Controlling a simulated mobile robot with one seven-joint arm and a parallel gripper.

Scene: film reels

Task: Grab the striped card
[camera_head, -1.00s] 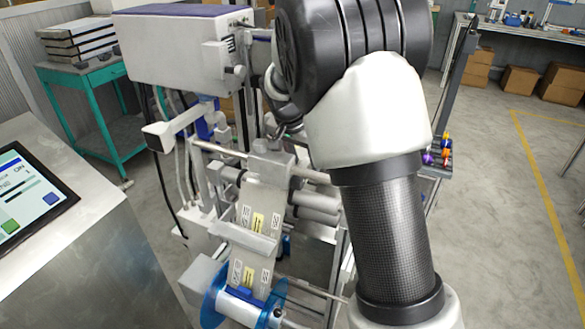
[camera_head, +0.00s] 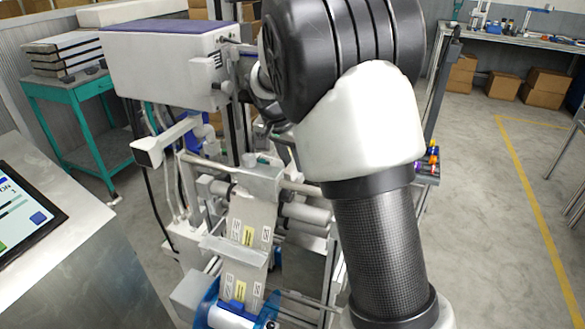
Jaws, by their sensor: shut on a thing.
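I cannot make out a striped card in the head view. My black and white arm fills the middle right of the view, in front of a printing machine (camera_head: 160,65). My gripper is not visible; the end of my arm is hidden behind its own large black joint. Whatever is at the jaws is hidden too. A pale web with printed white and yellow labels (camera_head: 247,236) runs down the machine toward a blue reel (camera_head: 213,300) at the bottom.
A control panel with a screen (camera_head: 22,212) stands at the left front. A teal table (camera_head: 75,90) with stacked black-and-white items is behind it. A workbench (camera_head: 520,38) and cardboard boxes (camera_head: 548,88) are at the back right.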

